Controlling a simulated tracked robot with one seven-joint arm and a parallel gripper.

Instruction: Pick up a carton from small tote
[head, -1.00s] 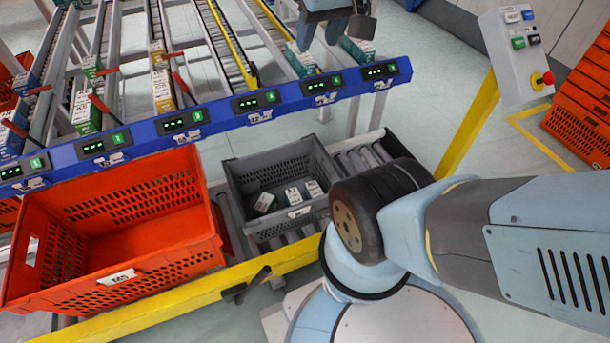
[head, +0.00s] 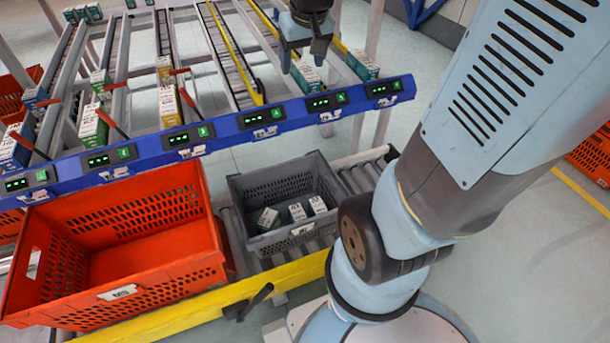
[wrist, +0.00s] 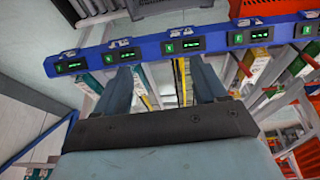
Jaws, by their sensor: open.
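The small grey tote (head: 292,187) stands on the roller conveyor, right of the large orange tote. Several small white and green cartons lie in it: one at the left (head: 268,219), one in the middle (head: 297,212) and one at the right (head: 317,205). My gripper (head: 304,62) is at the top of the head view, above the flow rack and beyond the tote. Its two fingers are apart with nothing between them. In the wrist view my gripper (wrist: 163,85) points toward the blue rail, and an edge of the grey tote (wrist: 165,8) shows at the top.
The large orange tote (head: 95,290) is empty. A blue rail (head: 220,130) with lit displays crosses between my gripper and the tote. Cartons, such as a green one (head: 306,76), stand in the rack lanes. A yellow beam (head: 190,306) runs along the conveyor's front.

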